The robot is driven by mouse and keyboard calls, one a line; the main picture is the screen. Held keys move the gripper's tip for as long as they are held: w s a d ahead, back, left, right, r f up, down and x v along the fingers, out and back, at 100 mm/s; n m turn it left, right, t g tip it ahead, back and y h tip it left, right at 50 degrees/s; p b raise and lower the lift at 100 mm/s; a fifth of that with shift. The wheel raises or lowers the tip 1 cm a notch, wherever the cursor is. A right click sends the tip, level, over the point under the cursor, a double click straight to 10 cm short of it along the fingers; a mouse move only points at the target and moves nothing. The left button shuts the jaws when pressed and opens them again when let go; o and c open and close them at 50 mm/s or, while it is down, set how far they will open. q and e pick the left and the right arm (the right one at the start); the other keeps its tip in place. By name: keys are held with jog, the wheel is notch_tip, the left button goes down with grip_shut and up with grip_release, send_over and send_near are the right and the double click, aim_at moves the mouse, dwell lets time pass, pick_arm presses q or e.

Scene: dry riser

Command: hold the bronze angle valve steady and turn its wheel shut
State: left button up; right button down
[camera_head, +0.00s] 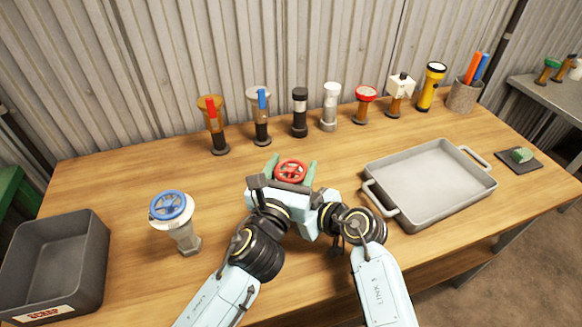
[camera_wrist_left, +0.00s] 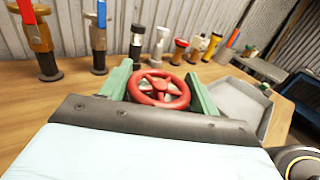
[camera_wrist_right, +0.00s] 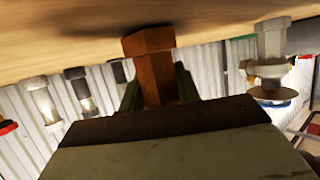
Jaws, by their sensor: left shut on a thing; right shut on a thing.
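The bronze angle valve stands on the table, with its red wheel (camera_head: 291,171) on top in the head view. My left gripper (camera_head: 291,168) is shut on this wheel; its green fingers stand on either side of the rim. The wheel (camera_wrist_left: 158,90) also shows between the fingers in the left wrist view. My right gripper (camera_wrist_right: 157,86) is shut on the bronze valve body (camera_wrist_right: 152,60), which shows between its fingers in the inverted right wrist view. In the head view the valve body and the right fingers are hidden beneath my left gripper.
A blue-wheeled valve (camera_head: 185,228) and a dark scrap bin (camera_head: 85,250) stand to the left. Several valves, a yellow flashlight (camera_head: 431,87) and a pen cup (camera_head: 463,97) line the back.

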pick_arm(q)
jog(key=shift+s+d+m+g+h, duration=0.1)
jog(key=shift+m+g+h, duration=1.1)
jog(key=shift+h, duration=0.65)
jog(key=shift+m+g+h, duration=0.9)
jog(key=shift+m+h, duration=0.6)
jog(key=shift+h, duration=0.35)
jog(key=o, duration=1)
jog(key=v, duration=1.2)
